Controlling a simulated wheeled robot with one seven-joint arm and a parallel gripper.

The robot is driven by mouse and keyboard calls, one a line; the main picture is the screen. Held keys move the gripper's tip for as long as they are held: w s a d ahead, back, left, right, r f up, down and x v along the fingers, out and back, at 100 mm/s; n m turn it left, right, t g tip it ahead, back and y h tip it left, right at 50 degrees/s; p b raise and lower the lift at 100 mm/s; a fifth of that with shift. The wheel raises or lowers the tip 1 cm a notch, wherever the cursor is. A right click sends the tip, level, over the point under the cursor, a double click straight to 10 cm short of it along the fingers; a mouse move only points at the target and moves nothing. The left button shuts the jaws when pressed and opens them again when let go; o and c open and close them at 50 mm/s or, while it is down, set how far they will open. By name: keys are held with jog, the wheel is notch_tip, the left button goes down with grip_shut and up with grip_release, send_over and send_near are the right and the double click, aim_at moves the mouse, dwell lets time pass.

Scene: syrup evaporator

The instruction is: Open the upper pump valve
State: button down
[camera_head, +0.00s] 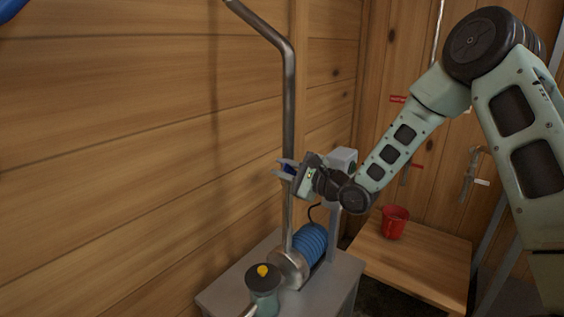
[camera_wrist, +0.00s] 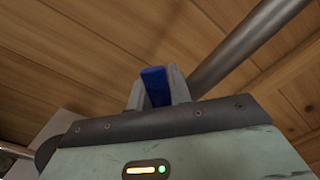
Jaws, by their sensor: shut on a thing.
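My gripper (camera_head: 284,170) is beside the upright steel pipe above the pump, at about mid-height. In the wrist view a blue valve handle (camera_wrist: 154,86) stands between the two fingers of my gripper (camera_wrist: 157,88), which are shut on it. In the head view only a small dark blue bit of the handle shows between the fingers. The steel pipe (camera_head: 289,112) rises from the pump and bends to the upper left; it also shows in the wrist view (camera_wrist: 240,45). The valve body is hidden, so I cannot tell how far the handle is turned.
The blue pump motor (camera_head: 309,243) sits on a grey stand (camera_head: 336,279) below my gripper. A red mug (camera_head: 394,222) stands on a wooden table (camera_head: 424,258) to the right. Red-handled valves (camera_head: 398,99) are near the back wall. A plank wall (camera_head: 130,140) is close on the left.

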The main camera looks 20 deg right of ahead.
jog(key=shift+w+d+r+m+p, duration=0.1)
jog(key=shift+d+r+m+p, duration=0.1)
jog(key=shift+m+p, duration=0.35)
jog(key=c, duration=1.3)
grip_release()
